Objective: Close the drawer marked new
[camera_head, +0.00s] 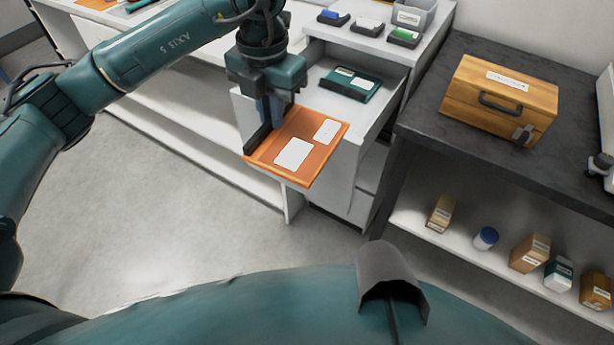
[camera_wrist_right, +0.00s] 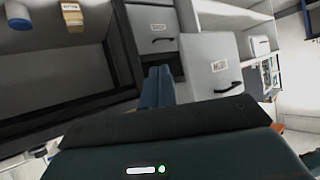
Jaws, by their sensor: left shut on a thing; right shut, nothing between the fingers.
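A white drawer (camera_head: 375,128) stands pulled out of the white cabinet in the head view, with a dark green labelled case (camera_head: 350,84) inside. The right wrist view shows a pulled-out drawer front (camera_wrist_right: 212,70) with a small label and a black handle; I cannot read the label surely. My left gripper (camera_head: 266,128) is shut on an orange folder (camera_head: 318,150) with two white labels, held over the drawer's front left part. My right gripper (camera_wrist_right: 157,86) is shut and empty, with its fingers pointing toward the cabinet fronts; it is hidden in the head view.
Another labelled drawer front (camera_wrist_right: 152,42) is shut to the left in the wrist view. A dark table (camera_head: 440,125) to the right carries a wooden case (camera_head: 498,100), with several small boxes on its lower shelf. Small trays stand on the cabinet top. Floor in front is clear.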

